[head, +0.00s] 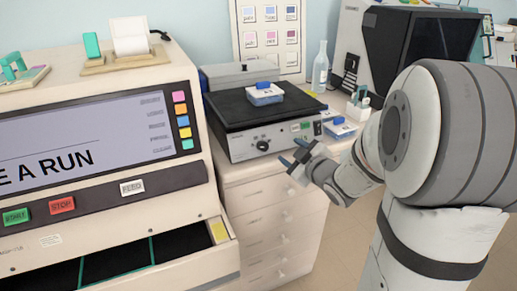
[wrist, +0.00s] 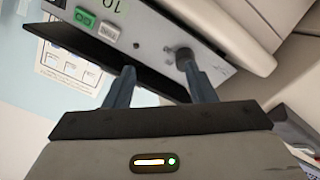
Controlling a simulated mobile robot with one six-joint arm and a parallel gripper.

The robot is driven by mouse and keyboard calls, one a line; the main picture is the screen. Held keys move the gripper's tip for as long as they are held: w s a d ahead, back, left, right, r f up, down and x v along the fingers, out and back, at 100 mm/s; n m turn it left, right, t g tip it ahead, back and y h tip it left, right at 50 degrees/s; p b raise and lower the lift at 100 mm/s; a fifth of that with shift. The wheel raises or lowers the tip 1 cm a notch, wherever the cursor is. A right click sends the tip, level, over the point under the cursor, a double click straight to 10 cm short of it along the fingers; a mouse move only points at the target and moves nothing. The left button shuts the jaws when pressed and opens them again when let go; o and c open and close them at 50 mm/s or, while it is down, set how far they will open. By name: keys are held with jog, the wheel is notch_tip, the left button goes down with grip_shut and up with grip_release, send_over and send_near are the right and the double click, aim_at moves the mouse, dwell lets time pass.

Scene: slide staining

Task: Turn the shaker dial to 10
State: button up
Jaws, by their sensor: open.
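The shaker (head: 240,108) is a grey box with a dark flat top, standing on a white drawer cabinet. Its black round dial (head: 262,145) is on the front panel. In the wrist view the dial (wrist: 184,53) is just past the tip of the right-hand finger, not centred between the fingers; whether they touch is unclear. A small display (wrist: 113,4) appears to read 10, upside down and cut by the frame edge. My gripper (head: 295,153) is open and empty in front of the panel, right of the dial; its fingers (wrist: 159,70) point at the panel.
A blue-and-white box (head: 264,94) sits on the shaker's top. Green and white buttons (wrist: 97,24) are beside the display. Another blue-and-white box (head: 340,129) and a bottle (head: 320,67) stand to the right. A large stainer (head: 90,185) fills the left.

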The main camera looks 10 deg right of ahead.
aim_at(266, 149)
jog(key=w+a+n+y, duration=0.1)
jog(key=w+a, duration=0.1)
jog(key=w+a+f+n+y+b, duration=0.1)
jog(key=w+a+y, duration=0.1)
jog(key=w+a+f+n+y, duration=0.1)
jog(key=w+a, duration=0.1)
jog(key=shift+f+y, duration=0.2)
jog(key=shift+y, duration=0.1)
dwell(0.3)
jog(key=c, duration=1)
jog(key=shift+o, duration=0.2)
